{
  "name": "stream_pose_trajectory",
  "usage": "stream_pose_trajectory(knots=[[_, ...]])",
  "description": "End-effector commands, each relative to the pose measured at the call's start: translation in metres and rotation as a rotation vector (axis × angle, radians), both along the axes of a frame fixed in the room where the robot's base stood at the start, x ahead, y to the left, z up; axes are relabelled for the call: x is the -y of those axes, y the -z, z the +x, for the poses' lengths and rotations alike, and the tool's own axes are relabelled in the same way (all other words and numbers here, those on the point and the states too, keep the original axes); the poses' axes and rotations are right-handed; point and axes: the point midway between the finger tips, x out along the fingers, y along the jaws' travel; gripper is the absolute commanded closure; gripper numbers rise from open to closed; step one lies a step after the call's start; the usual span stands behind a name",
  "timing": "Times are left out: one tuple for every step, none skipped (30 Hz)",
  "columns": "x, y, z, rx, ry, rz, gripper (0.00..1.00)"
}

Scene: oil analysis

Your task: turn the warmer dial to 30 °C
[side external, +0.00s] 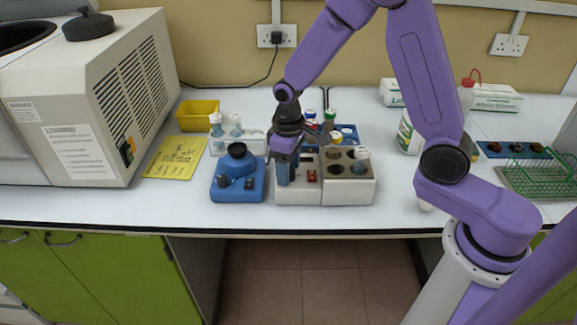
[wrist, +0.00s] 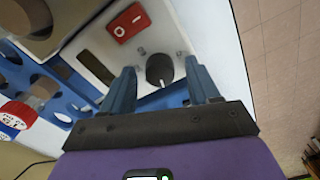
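The warmer (side external: 346,193) is a white box with round wells on top, at the middle front of the bench. Its black round dial (wrist: 159,70) shows in the wrist view on the white panel, with a pale pointer mark; no temperature numbers can be read. A red rocker switch (wrist: 130,22) and a dark display window (wrist: 97,67) are on the same panel. My gripper (wrist: 160,72) is open, with one blue finger on each side of the dial and a visible gap to it. In the side view my gripper (side external: 285,172) points down over the warmer's left part and hides the dial.
A blue mixer (side external: 238,185) stands close on the warmer's left. A blue rack (side external: 346,131) with capped bottles is behind the warmer. A capped vial (side external: 361,160) stands in a right well. The bench is clear just right of the warmer.

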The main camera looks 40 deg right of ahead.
Motion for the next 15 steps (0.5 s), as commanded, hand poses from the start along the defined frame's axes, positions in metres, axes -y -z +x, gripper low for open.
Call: stream_pose_trajectory(knots=[[0.000,0.000,0.000,-0.001,0.001,0.000,0.39],[0.000,0.000,0.000,-0.001,0.001,0.000,0.39],[0.000,0.000,0.000,-0.001,0.001,0.000,0.39],[0.000,-0.001,0.000,-0.001,0.001,0.000,0.39],[0.000,-0.002,0.000,-0.001,0.001,0.000,0.39],[0.000,-0.004,0.000,0.000,0.001,0.000,0.39],[0.000,-0.007,0.000,0.001,0.001,0.000,0.39],[0.000,-0.009,0.000,0.002,0.001,0.001,0.39],[0.000,-0.014,0.001,0.003,0.001,0.001,0.39],[0.000,-0.019,0.001,0.004,0.001,0.002,0.39],[0.000,-0.023,0.001,0.004,0.001,0.002,0.39],[0.000,-0.031,0.001,0.005,0.001,0.002,0.39],[0.000,-0.037,0.001,0.005,0.001,0.002,0.39],[0.000,-0.043,0.001,0.006,0.001,0.001,0.39],[0.000,-0.052,0.001,0.007,0.001,0.002,0.39]])
